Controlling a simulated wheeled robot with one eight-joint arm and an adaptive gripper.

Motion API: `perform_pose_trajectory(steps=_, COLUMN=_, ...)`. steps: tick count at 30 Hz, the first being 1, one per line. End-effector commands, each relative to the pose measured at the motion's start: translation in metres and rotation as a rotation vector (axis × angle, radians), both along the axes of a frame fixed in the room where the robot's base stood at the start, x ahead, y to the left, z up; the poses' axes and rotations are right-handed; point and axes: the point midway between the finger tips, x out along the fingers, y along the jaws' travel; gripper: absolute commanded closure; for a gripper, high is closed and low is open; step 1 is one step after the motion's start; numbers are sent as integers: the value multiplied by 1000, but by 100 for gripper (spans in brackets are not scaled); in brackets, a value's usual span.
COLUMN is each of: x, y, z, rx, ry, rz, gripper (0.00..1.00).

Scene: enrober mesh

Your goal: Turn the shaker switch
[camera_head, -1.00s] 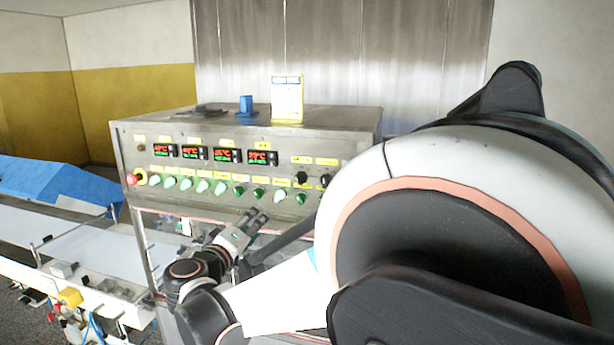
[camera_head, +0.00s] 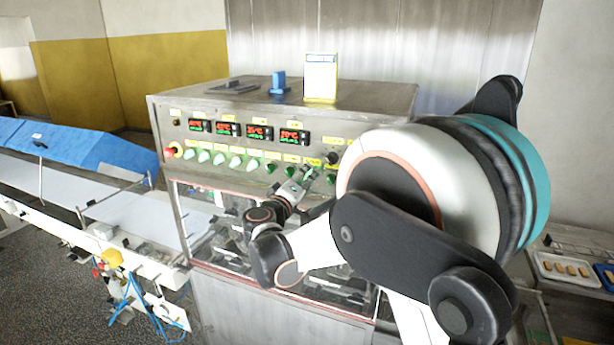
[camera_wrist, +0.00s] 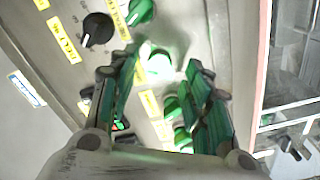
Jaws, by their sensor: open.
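A metal control panel (camera_head: 240,132) carries a row of knobs under yellow labels. The labels are too small or tilted for me to tell which knob is the shaker switch. My gripper (camera_head: 308,173) is at the right part of the lower knob row. In the wrist view my gripper (camera_wrist: 163,64) is open, its two green-padded fingers spread. A lit green knob (camera_wrist: 158,62) shows between the fingertips; I cannot tell whether they touch it. Another green knob (camera_wrist: 140,12) and a black knob (camera_wrist: 97,29) lie beyond the fingertips. My arm hides the panel's right end in the head view.
Red and green digital displays (camera_head: 260,132) sit above the knobs. A red button (camera_head: 169,153) is at the panel's left end. A yellow and white box (camera_head: 320,78) and a blue object (camera_head: 279,82) stand on top. A conveyor (camera_head: 130,212) runs at left.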

Motion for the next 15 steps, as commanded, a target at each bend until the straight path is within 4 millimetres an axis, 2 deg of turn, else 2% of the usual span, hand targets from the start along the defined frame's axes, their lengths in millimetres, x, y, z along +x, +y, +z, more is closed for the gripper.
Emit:
perform_pose_trajectory(steps=5, x=12, y=-5, z=0, rx=0, ry=0, rz=0, gripper=55)
perform_pose_trajectory(steps=14, x=14, y=-5, z=0, rx=0, ry=0, rz=0, gripper=55)
perform_pose_trajectory(steps=15, x=14, y=-5, z=0, rx=0, ry=0, rz=0, gripper=62)
